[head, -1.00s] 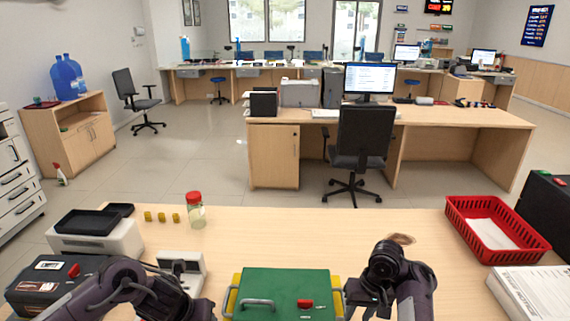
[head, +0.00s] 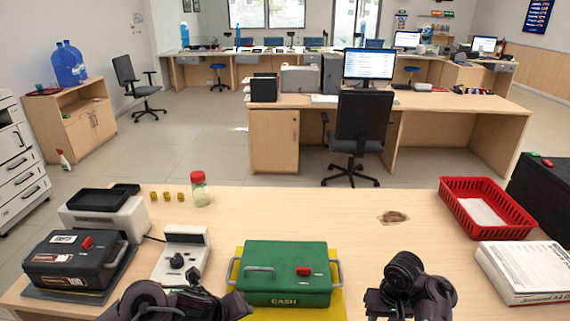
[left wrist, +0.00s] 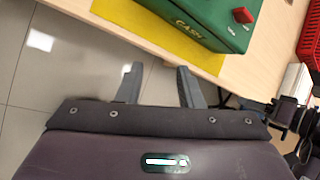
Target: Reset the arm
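My left arm comes in at the bottom left of the head view, and its gripper is cut off by the lower edge. In the left wrist view my left gripper (left wrist: 160,85) is open and empty, its two fingers apart over the floor by the table's front edge. My right arm (head: 405,285) is at the bottom right of the head view; its fingertips are out of frame. The green cash box (head: 285,268) sits shut on a yellow mat (head: 338,306), and also shows in the left wrist view (left wrist: 190,25).
On the table (head: 330,215) are a black box (head: 75,260), a device with a knob (head: 182,255), a white scale-like machine (head: 105,215), a red-lidded jar (head: 199,190), a red basket (head: 490,208) and a paper pack (head: 525,270). The table's middle back is clear.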

